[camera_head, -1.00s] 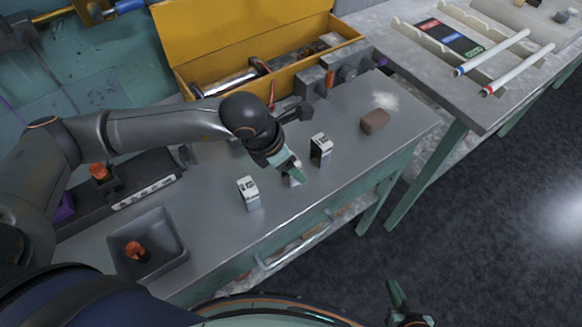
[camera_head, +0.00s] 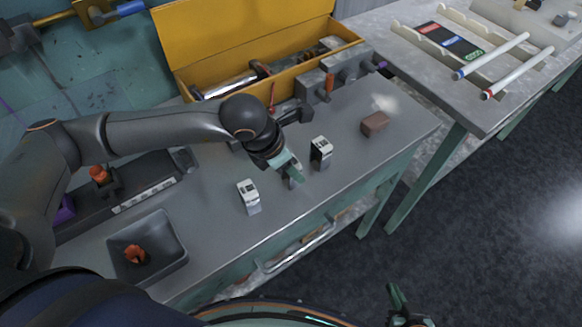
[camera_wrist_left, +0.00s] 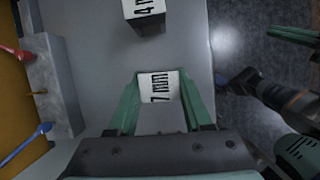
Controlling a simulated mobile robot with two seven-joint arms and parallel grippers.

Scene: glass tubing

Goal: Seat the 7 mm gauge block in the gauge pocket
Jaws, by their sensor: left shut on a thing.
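The 7 mm gauge block (camera_wrist_left: 160,88) is white-topped with black lettering and sits between the green fingers of my left gripper (camera_wrist_left: 162,100). In the head view my left gripper (camera_head: 292,170) is low over the grey bench, shut on this block, which is mostly hidden by the fingers. The 4 mm block (camera_wrist_left: 145,12) stands just beyond it; in the head view that block (camera_head: 320,153) is to the right of the gripper. Another similar block (camera_head: 249,196) stands to the left. My right gripper (camera_head: 402,303) is at the bottom, over the floor, its opening unclear. I cannot make out the gauge pocket.
A yellow toolbox (camera_head: 245,40) stands open at the back. A grey tray (camera_head: 170,232) with an orange piece is at the front left. A long dark fixture (camera_head: 150,190) lies behind it. A brown block (camera_head: 374,124) sits to the right. The bench's front middle is clear.

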